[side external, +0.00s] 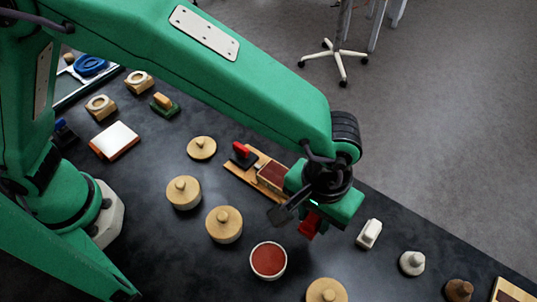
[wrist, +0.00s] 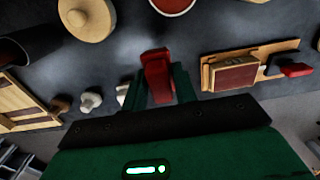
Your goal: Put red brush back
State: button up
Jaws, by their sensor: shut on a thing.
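My gripper (side external: 303,216) is shut on a red brush (side external: 312,223), below the wrist and right of the wooden board (side external: 234,172). In the wrist view the red brush (wrist: 157,72) sits between the two fingers of my gripper (wrist: 160,92); its lower part is hidden there. Whether it touches the table, I cannot tell. The wooden board (wrist: 208,74) also shows in the wrist view. It carries a dark red block (wrist: 236,76) and a black piece with a red handle (wrist: 296,70).
Several lidded wooden pots (side external: 224,224) and an open pot with red content (side external: 268,260) stand near my gripper. A white brush-like piece (side external: 369,233), a white knob (side external: 412,263) and a brown knob (side external: 458,290) stand to the right. Dark table shows between them.

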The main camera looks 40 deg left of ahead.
jog(key=w+f, duration=0.1)
jog(key=w, duration=0.1)
jog(key=w+f, duration=0.1)
jog(key=w, duration=0.1)
jog(key=w+a+f, duration=0.1)
jog(key=w, duration=0.1)
jog(key=shift+w+f, duration=0.1)
jog(key=shift+f, duration=2.25)
jog(key=shift+f, duration=0.15)
jog(key=o, duration=0.9)
jog(key=shift+o, duration=0.2)
notch_tip(320, 180, up, 12)
jog(key=shift+r, duration=0.2)
